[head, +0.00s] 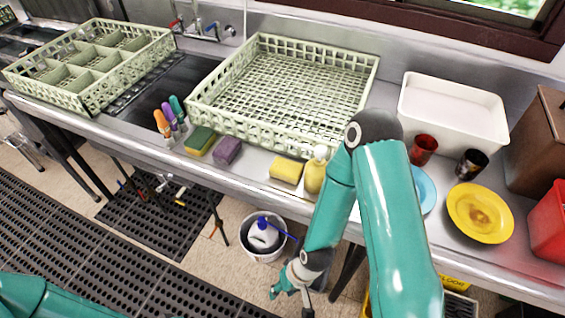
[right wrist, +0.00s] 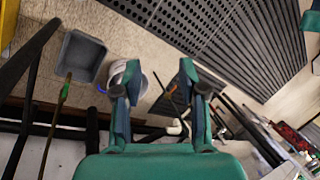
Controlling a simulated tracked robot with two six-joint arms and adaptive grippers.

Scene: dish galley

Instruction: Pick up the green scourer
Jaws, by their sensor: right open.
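The green scourer (head: 200,141), a green block with a yellow side, lies on the steel counter's front strip, left of a purple scourer (head: 227,150). A yellow sponge (head: 286,169) lies further right, beside a yellow bottle (head: 315,172). My right gripper (head: 290,299) hangs low in front of the counter, well below and to the right of the green scourer. In the right wrist view its jaws (right wrist: 161,78) are open and empty, with the floor beyond. The scourer does not show in that view. My left gripper is out of view.
A green dish rack (head: 270,138) stands behind the scourers. Several coloured upright items (head: 170,117) stand close to their left. A white bucket (head: 263,252) sits on the floor below the counter's front edge. A yellow plate (head: 480,228) and cups are at right.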

